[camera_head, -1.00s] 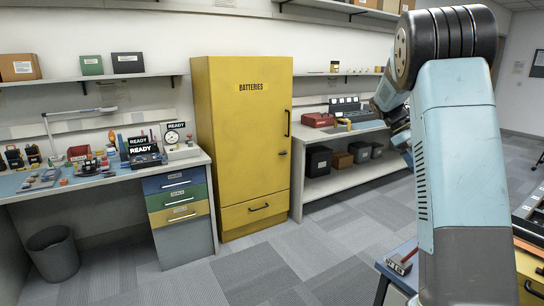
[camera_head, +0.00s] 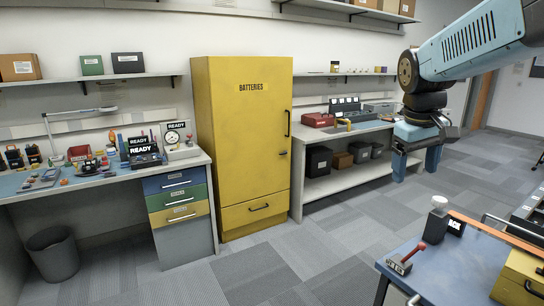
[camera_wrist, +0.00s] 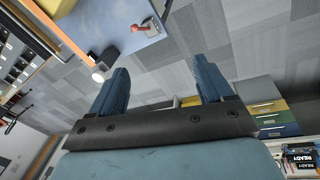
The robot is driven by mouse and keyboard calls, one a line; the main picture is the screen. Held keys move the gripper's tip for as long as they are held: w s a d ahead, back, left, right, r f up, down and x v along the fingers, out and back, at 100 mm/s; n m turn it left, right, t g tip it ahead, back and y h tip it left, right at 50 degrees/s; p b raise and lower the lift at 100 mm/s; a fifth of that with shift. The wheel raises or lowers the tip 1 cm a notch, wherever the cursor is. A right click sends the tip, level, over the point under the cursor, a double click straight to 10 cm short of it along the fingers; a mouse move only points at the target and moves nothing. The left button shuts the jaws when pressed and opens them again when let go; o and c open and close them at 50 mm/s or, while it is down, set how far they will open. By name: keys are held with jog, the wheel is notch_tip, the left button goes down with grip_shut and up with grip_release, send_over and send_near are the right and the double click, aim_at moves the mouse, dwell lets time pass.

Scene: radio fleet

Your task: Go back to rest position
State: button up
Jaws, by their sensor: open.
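My gripper (camera_head: 417,165) hangs at the right of the head view, its blue fingers spread apart with nothing between them. In the wrist view my gripper (camera_wrist: 162,88) shows two separated blue fingers with only carpet between them. It is in the air, up and behind the blue table (camera_head: 450,262) as the head view shows it, and touches nothing that I can see. My arm reaches in from the upper right edge of the head view.
A yellow batteries cabinet (camera_head: 240,150) stands mid-view, shut. A workbench (camera_head: 100,183) with tools is at left, and a grey bench (camera_head: 345,132) behind. The blue table holds a red-handled lever (camera_head: 406,260) and a white-topped bottle (camera_head: 436,215). Carpet between is clear.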

jog(key=s+a+f+m+t+y, duration=0.1)
jog(key=s+a+t, duration=0.1)
jog(key=s+a, duration=0.2)
jog(key=s+a+f+m+t, duration=0.1)
jog(key=s+a+f+t, duration=0.1)
jog(key=s, duration=0.6)
jog(key=shift+s+a+y, duration=0.3)
jog(key=shift+a+y, duration=0.1)
jog(key=shift+a, duration=0.5)
